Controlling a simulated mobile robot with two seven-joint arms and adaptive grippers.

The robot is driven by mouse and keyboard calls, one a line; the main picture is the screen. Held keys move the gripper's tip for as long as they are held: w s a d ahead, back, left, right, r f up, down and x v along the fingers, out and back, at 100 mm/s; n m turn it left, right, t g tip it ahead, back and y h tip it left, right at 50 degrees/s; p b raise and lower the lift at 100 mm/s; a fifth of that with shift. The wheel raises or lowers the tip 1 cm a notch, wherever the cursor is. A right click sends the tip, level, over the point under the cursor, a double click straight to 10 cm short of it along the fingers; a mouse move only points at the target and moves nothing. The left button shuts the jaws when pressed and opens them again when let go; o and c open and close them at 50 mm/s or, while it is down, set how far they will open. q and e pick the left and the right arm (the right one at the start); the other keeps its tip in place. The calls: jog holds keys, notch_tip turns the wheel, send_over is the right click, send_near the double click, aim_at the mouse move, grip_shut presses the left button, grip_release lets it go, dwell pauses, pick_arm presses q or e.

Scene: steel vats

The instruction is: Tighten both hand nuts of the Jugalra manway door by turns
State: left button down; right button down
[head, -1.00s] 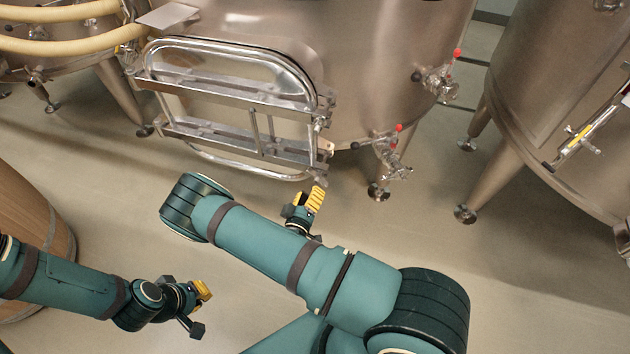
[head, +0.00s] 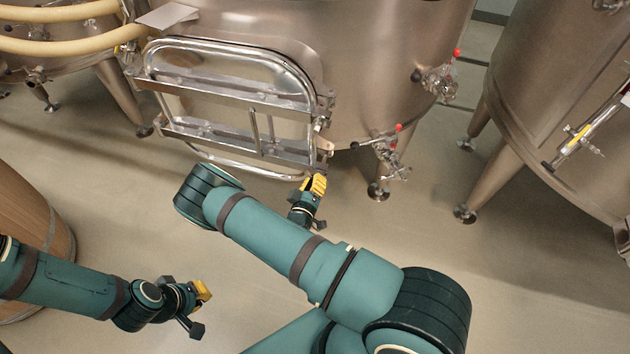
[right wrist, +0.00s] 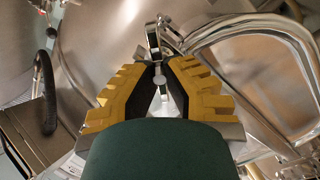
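The manway door (head: 205,95) is a rounded steel frame with crossbars on the front of the middle vat. Small fittings (head: 322,122) sit at its right edge, too small to tell apart as hand nuts. My right gripper (head: 315,184) is just below the door's lower right corner. In the right wrist view its yellow fingers (right wrist: 159,68) stand apart with a narrow gap. A shiny metal lug (right wrist: 153,42) shows beyond the tips and a small rounded metal end (right wrist: 160,79) shows in the gap; contact cannot be told. My left gripper (head: 203,292) hangs low over the floor, away from the door.
A valve with a red knob (head: 390,150) juts out right of the door, with another (head: 440,80) above it. Another steel vat (head: 560,110) stands at the right. A wooden barrel (head: 30,220) is at the left. Pale hoses (head: 70,45) cross the upper left. The floor between is clear.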

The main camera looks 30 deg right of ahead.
dwell(0.4)
jog(key=m+b, duration=0.7)
jog(key=m, duration=0.6)
jog(key=shift+d+r+m, duration=0.1)
jog(key=shift+d+m, duration=0.05)
jog(key=shift+m, duration=0.15)
dwell(0.3)
jog(key=c, duration=1)
grip_release()
jog(key=shift+s, duration=0.1)
